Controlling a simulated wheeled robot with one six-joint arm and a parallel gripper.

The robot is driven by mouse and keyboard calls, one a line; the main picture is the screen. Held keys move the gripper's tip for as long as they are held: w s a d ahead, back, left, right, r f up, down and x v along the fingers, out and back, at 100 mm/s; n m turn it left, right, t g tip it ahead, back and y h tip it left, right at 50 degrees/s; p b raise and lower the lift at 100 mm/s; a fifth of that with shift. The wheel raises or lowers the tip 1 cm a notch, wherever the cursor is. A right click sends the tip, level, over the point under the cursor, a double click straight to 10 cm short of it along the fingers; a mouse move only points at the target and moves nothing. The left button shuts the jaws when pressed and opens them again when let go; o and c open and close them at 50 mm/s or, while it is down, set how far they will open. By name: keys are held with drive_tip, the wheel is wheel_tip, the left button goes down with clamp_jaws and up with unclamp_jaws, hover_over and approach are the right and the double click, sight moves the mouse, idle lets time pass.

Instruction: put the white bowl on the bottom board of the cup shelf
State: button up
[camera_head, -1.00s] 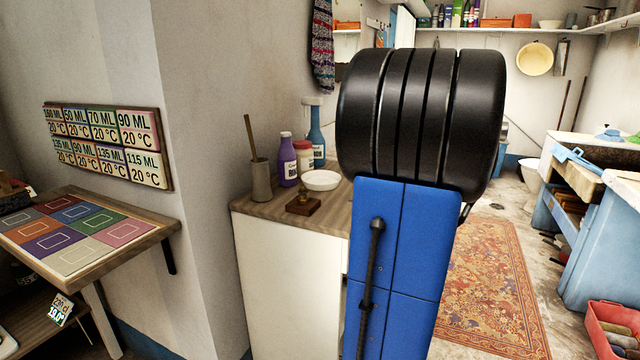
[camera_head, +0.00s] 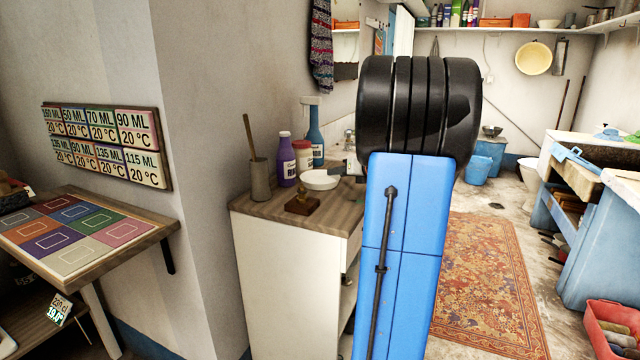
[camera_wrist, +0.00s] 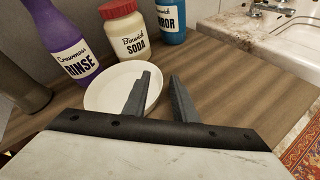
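The white bowl (camera_head: 318,181) stands upright on the wooden counter, in front of the bottles; it also shows in the wrist view (camera_wrist: 104,92). My gripper (camera_wrist: 160,78) is open at the bowl's right side. In the wrist view one finger overlaps the inside of the bowl and the other is just outside its right rim. I cannot tell how high the fingers are above the counter. In the head view my arm hides most of the gripper. I cannot make out the cup shelf for certain.
Close behind the bowl stand a purple rinse bottle (camera_head: 286,161), a red-lidded soda jar (camera_head: 303,157) and a blue bottle (camera_head: 315,135). A small brass-topped wooden block (camera_head: 302,203) and a grey pot with a stick (camera_head: 260,180) are nearby. A sink (camera_wrist: 292,38) lies beyond the counter.

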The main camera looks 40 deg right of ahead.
drive_tip(key=shift+w+f, duration=0.25)
drive_tip(key=shift+w, duration=0.2)
clamp_jaws()
drive_tip(key=shift+r, duration=0.2)
